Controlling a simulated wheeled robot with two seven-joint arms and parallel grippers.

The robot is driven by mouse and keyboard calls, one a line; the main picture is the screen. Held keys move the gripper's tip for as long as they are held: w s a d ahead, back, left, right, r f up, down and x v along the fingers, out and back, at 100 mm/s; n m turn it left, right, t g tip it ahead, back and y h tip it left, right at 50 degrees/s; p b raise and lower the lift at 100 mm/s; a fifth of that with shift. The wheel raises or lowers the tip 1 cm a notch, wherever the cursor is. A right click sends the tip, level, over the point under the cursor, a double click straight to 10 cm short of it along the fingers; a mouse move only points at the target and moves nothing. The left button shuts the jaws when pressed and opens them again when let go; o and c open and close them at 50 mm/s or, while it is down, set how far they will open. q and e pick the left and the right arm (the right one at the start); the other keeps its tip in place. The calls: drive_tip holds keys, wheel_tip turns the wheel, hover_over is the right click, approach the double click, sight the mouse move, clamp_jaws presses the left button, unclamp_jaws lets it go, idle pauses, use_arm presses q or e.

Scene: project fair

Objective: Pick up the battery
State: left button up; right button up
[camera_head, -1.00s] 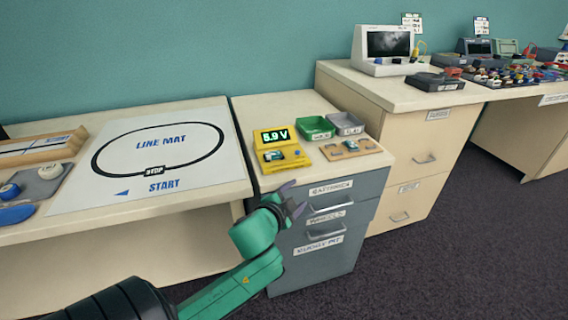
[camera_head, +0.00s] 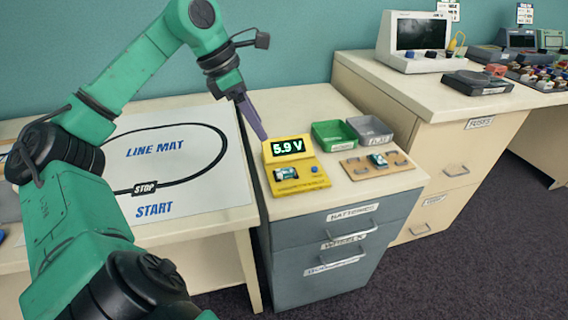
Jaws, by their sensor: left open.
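A battery with a green and white wrap (camera_head: 287,173) lies in the slot of the yellow tester (camera_head: 313,165), whose display reads 5.9 V. A second small green and white battery-like piece (camera_head: 378,160) sits on a wooden board (camera_head: 357,172) to the right. My left gripper (camera_head: 262,137) is open and empty, pointing down with its purple fingers just behind the tester's left back corner. The fingers overlap in this view, so the gap between them is hard to see. My right gripper is out of view.
A green tray (camera_head: 333,134) and a grey tray (camera_head: 370,130) stand behind the wooden board on the grey drawer cabinet (camera_head: 315,245). The line mat (camera_head: 180,190) lies left, partly behind my arm. A higher cream cabinet (camera_head: 420,105) with a monitor device (camera_head: 415,45) rises at right.

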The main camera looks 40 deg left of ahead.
use_arm(q)
approach(284, 171)
drive_tip(key=shift+b+x, duration=0.4)
drive_tip(key=shift+x, duration=0.4)
drive_tip(key=x, duration=0.6)
drive_tip(key=shift+w+f+p, duration=0.2)
drive_tip(key=shift+f+p, duration=0.1)
drive_tip(key=shift+p, duration=0.1)
clamp_jaws()
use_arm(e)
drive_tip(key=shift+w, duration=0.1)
